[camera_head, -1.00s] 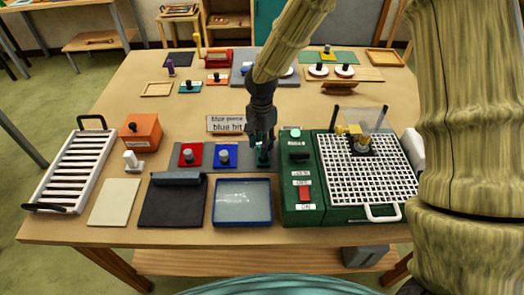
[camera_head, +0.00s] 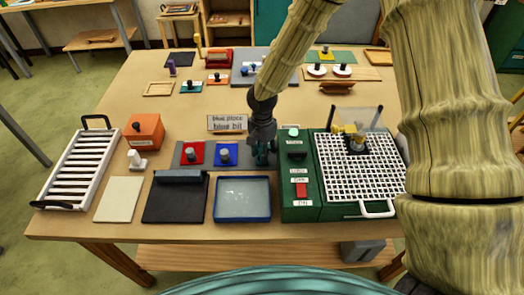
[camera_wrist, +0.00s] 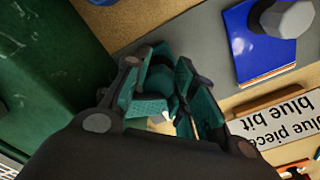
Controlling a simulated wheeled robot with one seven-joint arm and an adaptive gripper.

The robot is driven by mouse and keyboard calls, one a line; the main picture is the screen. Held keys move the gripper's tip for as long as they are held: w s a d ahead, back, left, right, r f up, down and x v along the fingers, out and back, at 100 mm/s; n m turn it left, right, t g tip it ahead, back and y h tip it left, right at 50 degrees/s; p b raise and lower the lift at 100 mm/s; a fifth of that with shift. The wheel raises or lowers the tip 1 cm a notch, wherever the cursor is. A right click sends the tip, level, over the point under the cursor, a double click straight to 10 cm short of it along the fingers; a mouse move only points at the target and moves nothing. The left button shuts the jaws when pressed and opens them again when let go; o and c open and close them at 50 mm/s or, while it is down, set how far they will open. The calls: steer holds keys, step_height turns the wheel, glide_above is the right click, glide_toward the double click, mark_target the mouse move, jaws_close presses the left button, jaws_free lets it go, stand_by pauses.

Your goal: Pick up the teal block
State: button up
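My gripper (camera_head: 263,155) points down at the right end of a grey strip (camera_head: 208,166), just right of the blue block (camera_head: 226,154). In the wrist view its dark, teal-padded fingers (camera_wrist: 172,105) sit close together. Teal shapes show between and around them, but I cannot tell pads from a teal block there, nor whether they grip anything. A small teal block with a dark knob (camera_head: 190,86) lies far off at the back left, away from my gripper. The blue block also shows in the wrist view (camera_wrist: 255,45), with a grey knob.
A red block (camera_head: 191,153) sits left of the blue one. A sign (camera_head: 227,123) reading "blue piece, blue bit" stands behind. A green machine (camera_head: 299,190) with a white grid is close right of my gripper. A blue-rimmed tray (camera_head: 242,220) lies in front.

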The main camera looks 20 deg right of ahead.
steer(key=shift+c, duration=0.4)
steer(key=shift+r, duration=0.15)
steer(key=shift+w+r+b, duration=0.1)
steer(key=shift+r+b, duration=0.2)
steer(key=shift+r, duration=0.25)
steer(key=shift+c, duration=0.2)
steer(key=shift+r+b, duration=1.45)
steer(key=shift+r, duration=2.95)
steer(key=o, duration=0.4)
steer(key=c, duration=0.5)
steer(key=shift+o, duration=0.2)
